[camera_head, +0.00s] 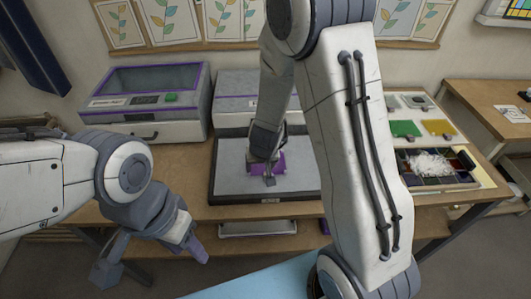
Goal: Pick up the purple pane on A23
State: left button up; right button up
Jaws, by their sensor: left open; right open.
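A purple pane (279,160) lies on the pale top of a dark-framed board (225,178) on the workbench. A small label on the board's front edge is too small to read. My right gripper (268,170) is over the pane with its fingers down beside it, and its jaws are open. The gripper hides part of the pane; I cannot tell whether a finger touches it. My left gripper (150,262) is open and empty, low in front of the bench at the left.
A grey machine with a purple-trimmed lid (150,78) stands at the back left of the bench. Another grey machine (233,88) stands behind the board. At the right are coloured panes (405,128) and a sectioned tray (480,176) with white shreds. My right arm crosses the middle.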

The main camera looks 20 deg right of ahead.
jog(key=shift+m+h, duration=0.4)
jog(key=d+f, duration=0.1)
jog(key=w+d+f+b, duration=0.1)
jog(key=f, duration=0.1)
jog(key=w+d+f+b, duration=0.1)
jog(key=f, duration=0.1)
jog(key=shift+w+d+f, duration=0.15)
jog(key=shift+d+f, duration=0.1)
jog(key=b+x, duration=0.1)
jog(key=x, duration=0.1)
jog(key=b+x, duration=0.1)
jog(key=x, duration=0.1)
jog(key=shift+f, duration=0.35)
jog(key=shift+w+f, duration=0.15)
jog(key=shift+f, duration=0.3)
grip_shut()
